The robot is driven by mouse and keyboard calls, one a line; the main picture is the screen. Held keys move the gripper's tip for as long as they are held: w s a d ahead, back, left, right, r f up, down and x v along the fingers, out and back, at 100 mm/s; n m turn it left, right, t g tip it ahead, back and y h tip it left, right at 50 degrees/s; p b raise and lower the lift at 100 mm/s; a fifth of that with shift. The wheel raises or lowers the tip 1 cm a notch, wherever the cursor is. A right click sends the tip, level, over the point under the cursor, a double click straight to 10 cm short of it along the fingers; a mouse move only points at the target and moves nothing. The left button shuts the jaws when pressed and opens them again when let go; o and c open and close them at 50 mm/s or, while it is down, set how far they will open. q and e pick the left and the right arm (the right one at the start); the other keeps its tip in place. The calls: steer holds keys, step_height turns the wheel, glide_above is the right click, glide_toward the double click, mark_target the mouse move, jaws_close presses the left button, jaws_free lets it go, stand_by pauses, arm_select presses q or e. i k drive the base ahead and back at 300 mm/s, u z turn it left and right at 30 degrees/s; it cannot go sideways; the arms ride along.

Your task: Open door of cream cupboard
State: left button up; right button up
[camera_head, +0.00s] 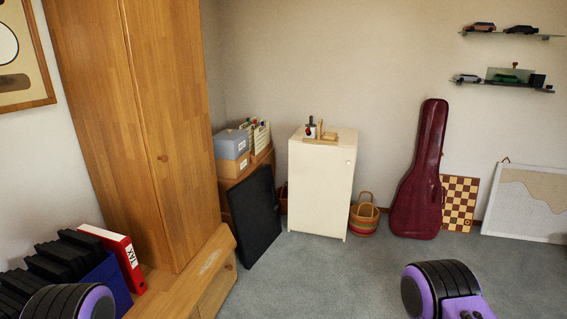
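The cream cupboard (318,190) stands on the grey carpet against the back wall, near the middle of the head view. Its front door looks shut, with a small round knob (348,162) near the upper right of the front. A few small items, among them a dark-and-red object (310,129), stand on its top. Neither gripper shows. Only purple and black parts of my arms appear at the bottom left and bottom right, well short of the cupboard.
A woven basket (364,216) and a dark red instrument case (420,175) stand right of the cupboard. A black panel (257,218) leans to its left, near a tall wooden wardrobe (170,130). The carpet (330,270) in front of the cupboard is clear.

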mark_target(320, 176)
steer(key=z, duration=0.45)
steer(key=i, duration=2.55)
steer(key=z, duration=0.55)
